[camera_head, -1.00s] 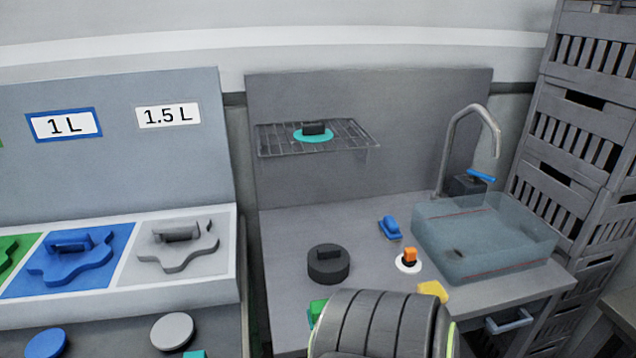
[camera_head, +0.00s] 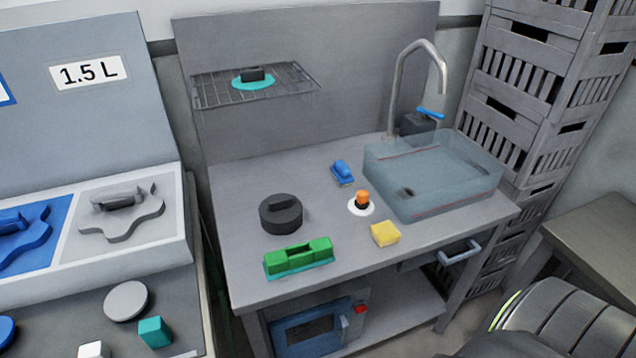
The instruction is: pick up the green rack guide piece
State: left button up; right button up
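The green rack guide piece (camera_head: 298,256) lies near the front edge of the grey counter (camera_head: 240,280). It is a long green block with raised ends and a teal strip along its base. It is fully in view and nothing touches it. Neither gripper shows in the head view. A dark ribbed rounded part (camera_head: 560,322) at the lower right looks like part of my own arm.
Near the green piece are a dark round lidded object (camera_head: 281,214), a yellow sponge (camera_head: 385,234), an orange-topped object (camera_head: 362,199) and a blue brush (camera_head: 342,172). A translucent basin (camera_head: 435,180) is at the right. A wire shelf (camera_head: 285,92) hangs above.

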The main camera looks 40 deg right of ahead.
aim_at(277, 261)
jog(key=z, duration=0.95)
